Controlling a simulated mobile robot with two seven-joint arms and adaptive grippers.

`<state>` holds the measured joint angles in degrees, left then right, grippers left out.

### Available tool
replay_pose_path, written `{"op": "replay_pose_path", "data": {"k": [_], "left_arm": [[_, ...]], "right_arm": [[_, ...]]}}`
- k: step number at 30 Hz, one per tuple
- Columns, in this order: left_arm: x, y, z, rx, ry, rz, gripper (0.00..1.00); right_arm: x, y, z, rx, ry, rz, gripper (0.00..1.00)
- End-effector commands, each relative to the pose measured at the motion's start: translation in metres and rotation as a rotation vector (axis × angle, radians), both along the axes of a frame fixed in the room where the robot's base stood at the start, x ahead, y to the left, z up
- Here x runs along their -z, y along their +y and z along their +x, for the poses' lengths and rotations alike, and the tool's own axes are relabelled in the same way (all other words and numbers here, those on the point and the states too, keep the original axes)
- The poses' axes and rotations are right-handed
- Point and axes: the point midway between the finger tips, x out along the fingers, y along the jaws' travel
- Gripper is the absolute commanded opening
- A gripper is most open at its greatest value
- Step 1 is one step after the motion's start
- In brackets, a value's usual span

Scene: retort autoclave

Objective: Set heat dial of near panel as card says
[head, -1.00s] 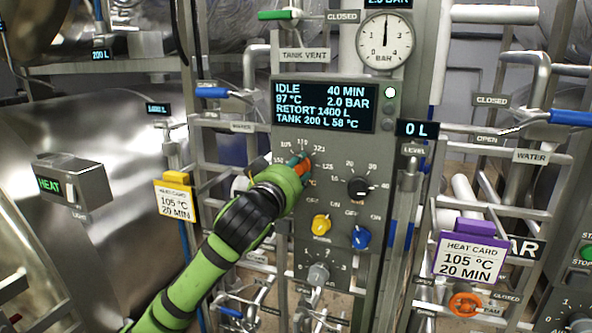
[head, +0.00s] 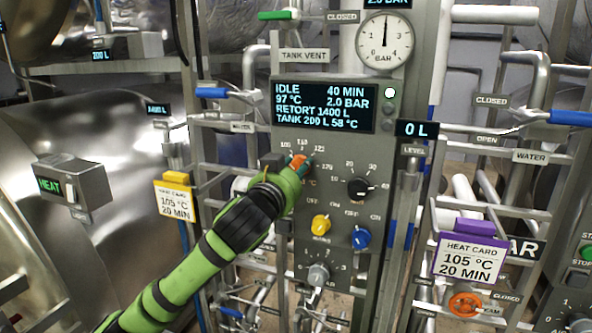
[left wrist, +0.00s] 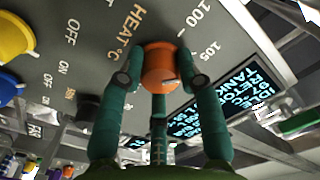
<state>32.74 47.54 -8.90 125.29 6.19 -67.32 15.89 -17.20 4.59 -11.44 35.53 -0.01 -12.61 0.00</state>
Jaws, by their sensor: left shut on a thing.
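The near panel (head: 345,218) stands upright in the middle of the head view. My left gripper (head: 298,163) is shut on its orange heat dial (head: 297,158). In the left wrist view the teal fingers of the left gripper (left wrist: 160,80) close around the orange dial (left wrist: 160,65), beside the marks 100 and 105. The dial's pointer is hidden, so its setting cannot be told. A heat card with a purple top (head: 469,258) reads 105 °C, 20 MIN. A yellow-topped heat card (head: 176,202) also reads 105 °C, 20 MIN. My right gripper is not in view.
The panel's display (head: 323,104) reads IDLE, 40 MIN, 97 °C. A black dial (head: 358,188), a yellow knob (head: 320,224), a blue knob (head: 361,237) and a grey dial (head: 318,274) sit near my gripper. Pipes and valve handles flank the panel.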

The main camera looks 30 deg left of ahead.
Motion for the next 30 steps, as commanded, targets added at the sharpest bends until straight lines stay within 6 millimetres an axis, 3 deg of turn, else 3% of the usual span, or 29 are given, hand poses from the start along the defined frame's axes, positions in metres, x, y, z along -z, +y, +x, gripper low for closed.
{"op": "replay_pose_path", "data": {"k": [20, 21, 22, 30], "left_arm": [[0.0069, -0.0004, 0.0010, 0.000, 0.033, 0.062, 0.03], [0.0069, -0.0004, 0.0010, 0.000, 0.033, 0.062, 0.48], [0.0068, -0.0005, 0.0011, 0.000, 0.032, 0.062, 0.60], [0.0030, -0.0001, 0.0004, 0.000, 0.023, 0.063, 0.60]], "right_arm": [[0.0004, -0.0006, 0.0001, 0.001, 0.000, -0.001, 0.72], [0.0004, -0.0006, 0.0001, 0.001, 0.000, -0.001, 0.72], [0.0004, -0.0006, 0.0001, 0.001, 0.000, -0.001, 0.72], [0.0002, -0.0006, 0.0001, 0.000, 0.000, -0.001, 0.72]]}}
